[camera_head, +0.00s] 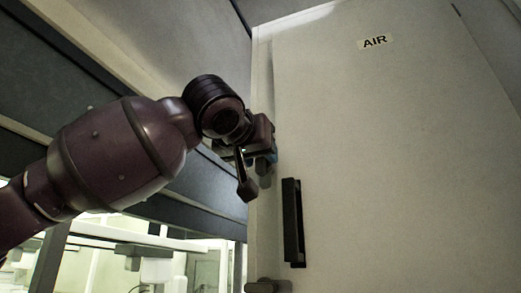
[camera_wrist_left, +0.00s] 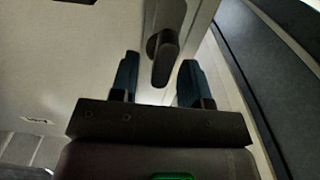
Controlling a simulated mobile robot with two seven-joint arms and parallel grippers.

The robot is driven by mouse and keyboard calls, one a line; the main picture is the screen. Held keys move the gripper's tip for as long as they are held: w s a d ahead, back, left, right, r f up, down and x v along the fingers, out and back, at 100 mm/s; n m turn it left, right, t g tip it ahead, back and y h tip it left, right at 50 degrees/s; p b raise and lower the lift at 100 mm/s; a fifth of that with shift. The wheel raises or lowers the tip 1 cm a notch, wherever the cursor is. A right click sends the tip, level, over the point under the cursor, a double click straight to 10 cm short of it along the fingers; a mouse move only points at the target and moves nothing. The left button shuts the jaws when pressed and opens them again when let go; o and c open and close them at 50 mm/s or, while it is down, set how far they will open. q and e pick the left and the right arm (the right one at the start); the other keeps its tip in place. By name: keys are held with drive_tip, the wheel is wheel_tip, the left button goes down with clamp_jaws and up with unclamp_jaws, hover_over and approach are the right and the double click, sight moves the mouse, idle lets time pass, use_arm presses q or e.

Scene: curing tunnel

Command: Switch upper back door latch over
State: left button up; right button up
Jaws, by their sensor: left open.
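In the left wrist view the latch (camera_wrist_left: 164,62) hangs between the two blue-tipped fingers of my left gripper (camera_wrist_left: 158,74). The fingers are open, one on each side of it; I cannot tell whether either touches it. In the head view my left gripper (camera_head: 268,156) is at the door's edge and partly hides the latch.
A black vertical handle (camera_head: 292,222) is on the door below the gripper. A second, lower latch (camera_head: 268,286) shows at the bottom edge of the head view. Dark panels and a lit opening (camera_head: 150,265) lie left of the door.

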use_arm(q)
drive_tip(key=shift+w+d, duration=0.15)
drive_tip(key=shift+w, duration=0.35)
